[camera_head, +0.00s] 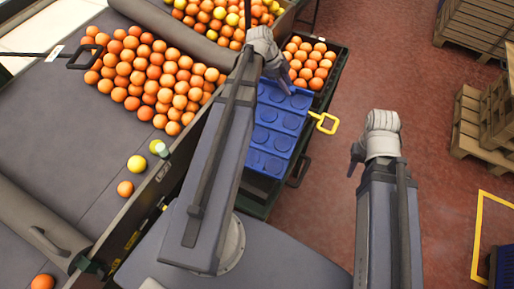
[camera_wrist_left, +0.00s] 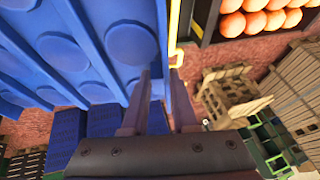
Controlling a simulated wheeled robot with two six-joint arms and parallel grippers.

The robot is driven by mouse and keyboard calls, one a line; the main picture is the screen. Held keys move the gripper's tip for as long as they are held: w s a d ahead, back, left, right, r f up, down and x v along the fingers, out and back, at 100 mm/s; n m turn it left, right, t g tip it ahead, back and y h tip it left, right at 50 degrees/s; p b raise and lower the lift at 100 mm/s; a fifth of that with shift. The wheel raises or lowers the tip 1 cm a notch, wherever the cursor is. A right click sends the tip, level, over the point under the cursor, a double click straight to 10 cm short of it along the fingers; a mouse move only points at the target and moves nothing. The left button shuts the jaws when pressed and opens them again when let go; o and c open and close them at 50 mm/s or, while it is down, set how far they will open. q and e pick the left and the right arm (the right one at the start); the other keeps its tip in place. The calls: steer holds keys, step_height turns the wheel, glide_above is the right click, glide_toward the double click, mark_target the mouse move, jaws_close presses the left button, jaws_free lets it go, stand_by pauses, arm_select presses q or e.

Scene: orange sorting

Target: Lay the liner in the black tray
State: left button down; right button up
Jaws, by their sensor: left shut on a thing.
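The blue liner (camera_head: 274,127), a sheet with round cups, is right of the conveyor in the head view. It also fills the left of the left wrist view (camera_wrist_left: 85,55). My left gripper (camera_head: 284,82) is shut on the liner's edge near its far end; its two fingers (camera_wrist_left: 158,105) show on either side of that edge. A dark tray (camera_head: 262,192) shows at the liner's near end, with its inside mostly hidden. I cannot tell whether the liner touches it. My right gripper (camera_head: 355,160) is right of the liner, apart from it; its jaw opening is unclear.
A dark crate of oranges (camera_head: 311,64) stands just beyond the liner. A yellow loop handle (camera_head: 325,123) sticks out at its right. Piled oranges (camera_head: 150,75) cover the conveyor at left. Wooden pallets (camera_head: 480,120) stand at right. Red floor between is clear.

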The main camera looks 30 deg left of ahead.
mark_target(279, 94)
arm_select(q)
steer(key=shift+s+a+m, duration=0.45)
steer(key=shift+a+m, duration=0.05)
steer(key=shift+a, duration=0.05)
step_height(279, 94, down, 6)
steer(key=b, duration=0.6)
steer(key=shift+f, duration=0.2)
steer(key=shift+f+b, duration=0.1)
steer(key=shift+b, duration=0.2)
step_height(279, 94, down, 4)
steer(key=b, duration=0.3)
steer(key=shift+r, duration=0.25)
steer(key=shift+b, duration=0.3)
steer(key=shift+f, duration=0.3)
steer(key=c, duration=0.7)
jaws_free()
